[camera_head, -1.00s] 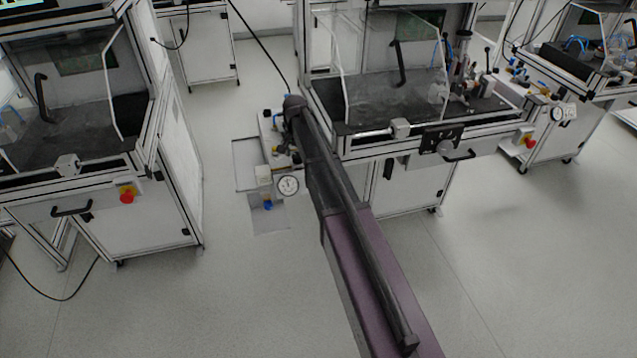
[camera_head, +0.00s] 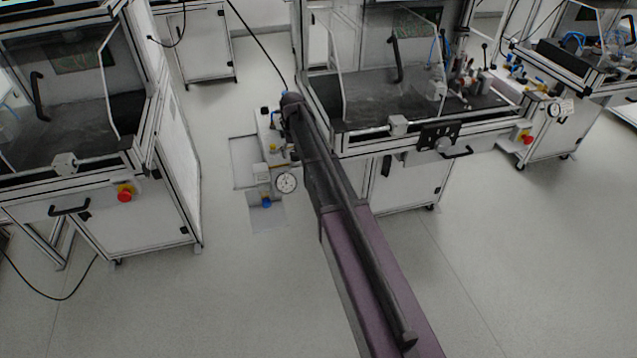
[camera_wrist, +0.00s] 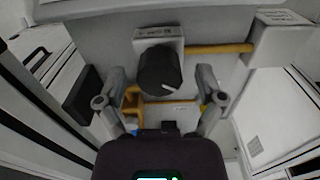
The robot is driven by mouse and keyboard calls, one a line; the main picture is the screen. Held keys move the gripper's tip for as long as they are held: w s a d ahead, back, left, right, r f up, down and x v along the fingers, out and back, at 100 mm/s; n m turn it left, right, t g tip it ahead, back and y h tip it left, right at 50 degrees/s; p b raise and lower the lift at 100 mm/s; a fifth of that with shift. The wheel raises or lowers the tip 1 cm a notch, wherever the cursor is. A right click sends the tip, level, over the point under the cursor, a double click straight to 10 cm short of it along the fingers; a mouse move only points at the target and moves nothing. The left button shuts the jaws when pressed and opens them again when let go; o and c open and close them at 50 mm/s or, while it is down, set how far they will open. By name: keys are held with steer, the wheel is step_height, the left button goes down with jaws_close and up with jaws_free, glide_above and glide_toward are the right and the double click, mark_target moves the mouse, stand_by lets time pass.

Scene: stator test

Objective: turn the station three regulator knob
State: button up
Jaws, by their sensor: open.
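The regulator knob (camera_wrist: 160,68), black and round with a pale mark on its face, sits on a grey block on a panel in the wrist view. My gripper (camera_wrist: 160,98) is open, with one finger to the left and one to the right of the knob and slightly below it. Both fingers look apart from the knob. In the head view, the panel (camera_head: 264,135) is beside the middle station's left side, and my arm hides part of it. The knob and my gripper cannot be made out there.
A round gauge (camera_head: 286,183) and a blue-ended fitting (camera_head: 266,202) are at the panel's lower end. Yellow pipes (camera_wrist: 215,49) run beside the knob. The middle station (camera_head: 400,120) stands right of the panel, the left station (camera_head: 75,150) to its left. Floor is clear between.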

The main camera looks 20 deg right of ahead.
steer(key=n, duration=0.7)
step_height(320, 180, up, 14)
steer(key=p, duration=1.4)
steer(key=s+f+m+b, duration=0.1)
steer(key=s+m, duration=0.5)
steer(key=s, duration=2.2)
steer(key=shift+f+m, duration=0.15)
steer(key=shift+m, duration=0.15)
steer(key=shift+s, duration=0.6)
stand_by(1.6)
